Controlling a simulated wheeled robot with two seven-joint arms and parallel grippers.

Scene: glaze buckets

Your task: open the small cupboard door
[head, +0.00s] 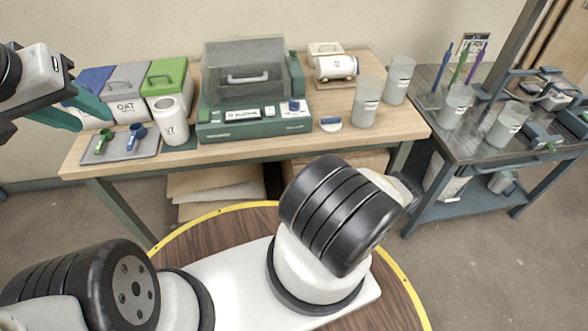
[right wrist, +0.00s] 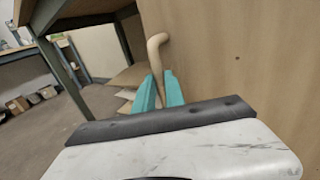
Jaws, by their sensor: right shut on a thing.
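The cupboard door shows in the right wrist view as a flat pale wooden panel (right wrist: 215,60) filling the upper right. A bent, light wooden handle (right wrist: 156,45) stands out at its left side. My right gripper (right wrist: 160,88) has its teal fingers on either side of the handle's lower part and is shut on it. Whether the door stands ajar cannot be told. In the head view the right gripper is hidden by my own arm. My left gripper (head: 95,118) hangs at the upper left, its teal fingers apart and empty, near the lidded bins.
A wooden bench (head: 250,150) holds a green-fronted machine (head: 255,118), a white jar (head: 172,125), a scoop tray (head: 120,146) and clear beakers (head: 367,100). A dark cart (head: 450,135) stands at right. Bare floor (head: 450,260) lies at lower right.

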